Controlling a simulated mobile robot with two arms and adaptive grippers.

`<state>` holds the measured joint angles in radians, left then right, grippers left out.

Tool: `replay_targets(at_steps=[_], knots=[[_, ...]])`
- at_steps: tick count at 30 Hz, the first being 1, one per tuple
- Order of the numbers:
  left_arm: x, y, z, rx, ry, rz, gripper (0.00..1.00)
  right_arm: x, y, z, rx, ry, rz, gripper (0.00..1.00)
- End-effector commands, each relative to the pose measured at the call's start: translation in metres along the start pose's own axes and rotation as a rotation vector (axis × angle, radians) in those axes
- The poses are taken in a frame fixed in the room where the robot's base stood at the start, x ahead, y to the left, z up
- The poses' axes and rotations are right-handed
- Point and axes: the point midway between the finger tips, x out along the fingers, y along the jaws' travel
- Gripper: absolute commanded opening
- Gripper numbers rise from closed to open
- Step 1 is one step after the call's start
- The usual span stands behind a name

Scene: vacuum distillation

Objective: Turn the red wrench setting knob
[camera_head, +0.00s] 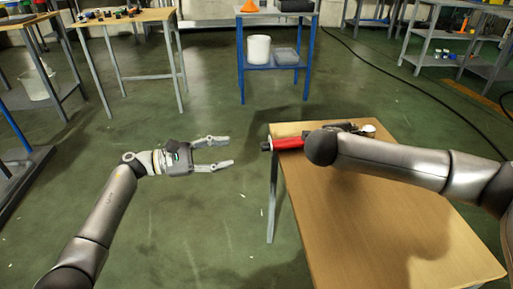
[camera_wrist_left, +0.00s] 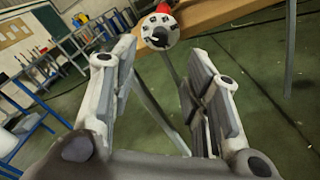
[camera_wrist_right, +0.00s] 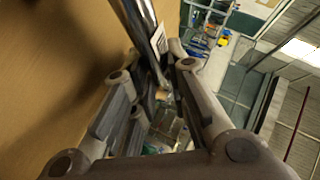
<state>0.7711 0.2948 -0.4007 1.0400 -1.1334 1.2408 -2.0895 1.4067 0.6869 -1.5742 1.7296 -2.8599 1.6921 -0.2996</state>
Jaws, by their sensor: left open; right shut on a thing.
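The red wrench (camera_head: 288,143) lies at the far left corner of the wooden table, its handle end reaching past the left edge. Its dark setting knob (camera_head: 266,146) is at that end. The knob's round, pale marked face (camera_wrist_left: 159,31) shows in the left wrist view, beyond and between my left fingertips. My left gripper (camera_head: 230,151) is open and empty, left of the knob and apart from it. My right gripper (camera_wrist_right: 155,80) is shut on the wrench, around its metal shaft (camera_wrist_right: 145,30). In the head view my right arm hides most of that grip.
The wooden table (camera_head: 390,230) is mostly bare towards the front. A small pale round thing (camera_head: 369,129) shows beyond my right arm. A blue-framed shelf (camera_head: 241,75) with a white bucket (camera_head: 259,49) stands farther back. The floor around my left gripper is clear.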

Motion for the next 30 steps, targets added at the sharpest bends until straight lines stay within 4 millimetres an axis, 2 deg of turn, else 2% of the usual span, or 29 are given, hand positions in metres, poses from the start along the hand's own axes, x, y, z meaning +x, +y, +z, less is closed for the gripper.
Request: replay_targets(at_steps=[6,13,18,26,27,30], knots=[[0.048,0.001,0.002,-0.002,-0.005,0.001,0.43,0.0,0.0,-0.001,0.0,0.002,0.0,0.0],[0.083,0.001,0.001,-0.002,-0.003,0.001,0.43,0.0,0.0,-0.001,0.001,0.002,0.0,0.0],[0.093,0.0,0.001,-0.002,-0.003,0.001,0.43,0.0,0.0,-0.001,0.001,0.002,0.0,0.0],[0.095,0.0,0.001,-0.002,-0.002,0.002,0.43,0.0,0.0,-0.001,0.001,0.001,0.0,0.0],[0.095,0.0,0.001,-0.002,-0.002,0.002,0.42,0.0,0.0,-0.001,0.001,0.001,0.0,0.0],[0.095,0.0,0.001,-0.002,-0.002,0.002,0.29,0.0,0.0,-0.001,0.001,0.001,0.0,0.0]])
